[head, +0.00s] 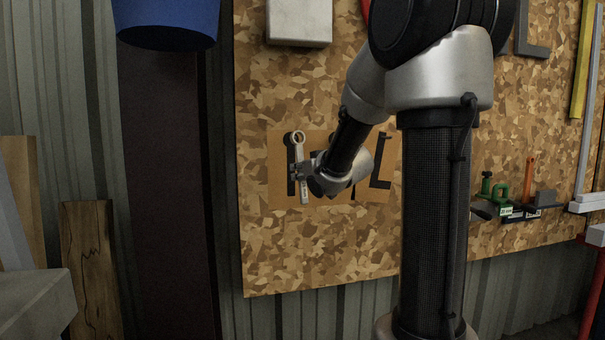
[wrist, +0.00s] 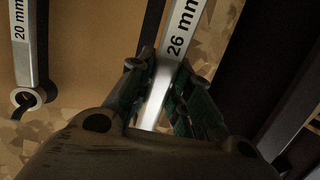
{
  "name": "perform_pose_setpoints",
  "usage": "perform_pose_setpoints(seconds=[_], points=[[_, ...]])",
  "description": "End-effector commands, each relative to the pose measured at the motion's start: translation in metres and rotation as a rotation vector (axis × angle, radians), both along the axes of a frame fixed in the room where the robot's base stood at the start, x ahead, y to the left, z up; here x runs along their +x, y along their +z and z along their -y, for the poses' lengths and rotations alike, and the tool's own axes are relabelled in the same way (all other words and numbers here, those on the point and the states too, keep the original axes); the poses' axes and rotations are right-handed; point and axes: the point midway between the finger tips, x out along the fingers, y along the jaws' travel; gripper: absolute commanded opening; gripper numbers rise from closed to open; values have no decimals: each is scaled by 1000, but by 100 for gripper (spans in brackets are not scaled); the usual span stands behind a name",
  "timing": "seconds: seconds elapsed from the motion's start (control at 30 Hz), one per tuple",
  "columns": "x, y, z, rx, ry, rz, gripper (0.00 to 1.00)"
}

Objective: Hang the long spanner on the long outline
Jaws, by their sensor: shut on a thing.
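My gripper (head: 303,172) is shut on a steel spanner (head: 298,150), held near upright with its ring end up, in front of the tool board. The wrist view shows this spanner, marked 26 mm (wrist: 182,28), between the fingers (wrist: 160,95). A long black outline (head: 290,178) shows just left of the spanner in the head view, partly covered by it. Whether the spanner touches the board cannot be told. A second spanner marked 20 mm (wrist: 22,45) hangs at the left of the wrist view; my arm seems to hide it in the head view.
The tan panel (head: 330,198) also carries a black L-shaped outline (head: 382,165) right of my wrist. Clamps (head: 502,192) and other tools are further right. A blue container (head: 168,25) hangs at upper left. The board below the panel is clear.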

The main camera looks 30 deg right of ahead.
Motion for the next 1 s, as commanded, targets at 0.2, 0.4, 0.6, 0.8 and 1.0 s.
perform_pose_setpoints(seconds=[0.2,0.4,0.6,0.8,1.0], points=[[14,-1,4,0,0,1,0],[27,-2,8,0,0,1,0],[39,-3,11,0,0,0,0],[52,-4,15,0,0,0,0],[61,-8,17,0,0,1,0]])
